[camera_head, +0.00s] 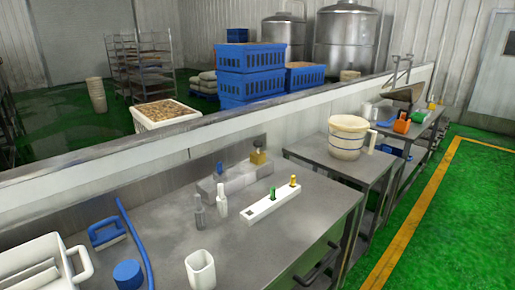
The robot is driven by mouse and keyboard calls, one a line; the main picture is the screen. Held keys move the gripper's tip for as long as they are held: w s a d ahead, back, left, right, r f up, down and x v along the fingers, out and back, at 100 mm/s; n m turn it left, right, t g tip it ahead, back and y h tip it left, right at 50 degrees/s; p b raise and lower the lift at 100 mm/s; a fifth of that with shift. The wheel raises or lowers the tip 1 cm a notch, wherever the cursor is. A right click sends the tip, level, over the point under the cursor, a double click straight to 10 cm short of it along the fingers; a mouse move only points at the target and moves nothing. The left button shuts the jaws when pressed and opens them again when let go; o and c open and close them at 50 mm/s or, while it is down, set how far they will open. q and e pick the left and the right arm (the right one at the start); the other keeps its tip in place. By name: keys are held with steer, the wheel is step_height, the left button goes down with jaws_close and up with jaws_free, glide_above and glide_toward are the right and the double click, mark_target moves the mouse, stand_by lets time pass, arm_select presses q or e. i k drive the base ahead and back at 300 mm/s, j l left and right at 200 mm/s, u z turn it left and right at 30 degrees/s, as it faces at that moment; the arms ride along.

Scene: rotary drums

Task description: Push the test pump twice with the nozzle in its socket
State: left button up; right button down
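A long white rack (262,207) lies on the steel table, with a green nozzle-like piece (272,193) and a yellow one (293,181) standing in it. Dark openings show at its near end. Behind it, against the low wall, a grey stepped block (238,180) bears a brass-yellow piece (258,157) at its right end and a small blue piece (220,168) at its left. This may be the test pump; I cannot tell its socket. A grey bottle (199,214) and a white bottle (222,203) stand upright left of the rack. Neither gripper is in view.
A white bin (35,255), blue brush (107,232), blue hose (137,240), blue round piece (128,273) and white cup (201,271) occupy the table's left and front. The table's right front is bare. A cream bucket (347,138) stands on the table beyond.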

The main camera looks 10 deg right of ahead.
mark_target(258, 144)
steer(key=l+u, duration=0.15)
steer(key=u, duration=0.7)
steer(key=l+u, duration=0.7)
steer(key=l, duration=0.2)
steer(key=k+l+u, duration=0.1)
steer(key=l+u, duration=0.2)
steer(key=l, duration=0.15)
steer(key=k+l, duration=0.1)
steer(key=l, duration=0.3)
steer(key=k+l+u, duration=0.1)
steer(key=l, duration=0.35)
steer(key=k+l, duration=0.15)
steer(key=l, duration=0.25)
steer(key=k+l+u, duration=0.1)
steer(key=l, duration=0.3)
steer(key=k+l, duration=0.15)
steer(key=l, duration=0.25)
